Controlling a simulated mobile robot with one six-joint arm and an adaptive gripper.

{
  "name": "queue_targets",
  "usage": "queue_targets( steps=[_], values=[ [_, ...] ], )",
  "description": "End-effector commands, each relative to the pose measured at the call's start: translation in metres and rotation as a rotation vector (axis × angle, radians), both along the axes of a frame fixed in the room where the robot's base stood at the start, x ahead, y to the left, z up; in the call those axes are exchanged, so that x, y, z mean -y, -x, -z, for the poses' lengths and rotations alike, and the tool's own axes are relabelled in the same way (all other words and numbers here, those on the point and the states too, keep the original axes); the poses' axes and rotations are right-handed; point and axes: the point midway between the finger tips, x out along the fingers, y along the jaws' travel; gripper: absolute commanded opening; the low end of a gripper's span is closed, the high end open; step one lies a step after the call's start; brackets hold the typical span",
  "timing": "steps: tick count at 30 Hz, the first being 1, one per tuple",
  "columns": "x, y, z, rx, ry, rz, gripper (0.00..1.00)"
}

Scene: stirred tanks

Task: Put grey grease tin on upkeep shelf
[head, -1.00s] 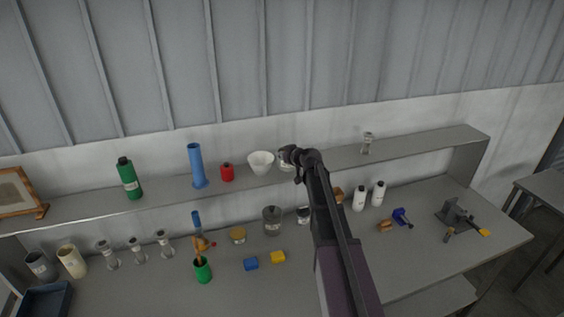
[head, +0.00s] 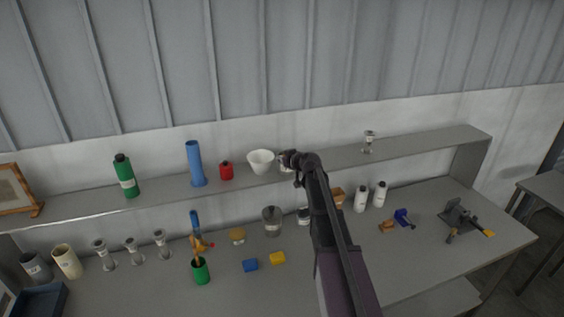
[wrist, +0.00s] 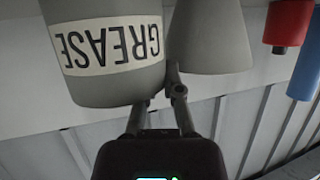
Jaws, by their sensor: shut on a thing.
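The grey grease tin (wrist: 108,88) fills the upper left of the wrist view, its white GREASE label upside down. My gripper (wrist: 165,88) is shut on the tin at its side. In the head view my gripper (head: 290,158) is at the long grey shelf (head: 335,161), just right of a white bowl. The tin (head: 287,168) shows there only partly, below my gripper. I cannot tell whether its base touches the shelf.
The white bowl (head: 261,160) stands close beside the tin. A red bottle (head: 226,170), blue cylinder (head: 195,165) and green bottle (head: 126,176) stand farther left. The shelf is clear right of my arm up to a small glass (head: 368,143). The bench below holds several items.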

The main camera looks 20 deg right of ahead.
Motion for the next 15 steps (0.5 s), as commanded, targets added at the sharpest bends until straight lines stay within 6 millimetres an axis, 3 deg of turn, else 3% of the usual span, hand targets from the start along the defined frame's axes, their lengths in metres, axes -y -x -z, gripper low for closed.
queue_targets(
  steps=[10, 11, 12, 15],
  values=[
    [0.0002, 0.0001, 0.004, 0.0, 0.0, 0.0, 0.0],
    [0.0001, 0.0, 0.0027, 0.0, 0.0, 0.0, 0.17],
    [0.0002, 0.0, 0.0025, 0.0, 0.0, 0.0, 0.23],
    [0.0002, 0.0, 0.0025, 0.0, 0.0, 0.0, 0.23]
  ],
)
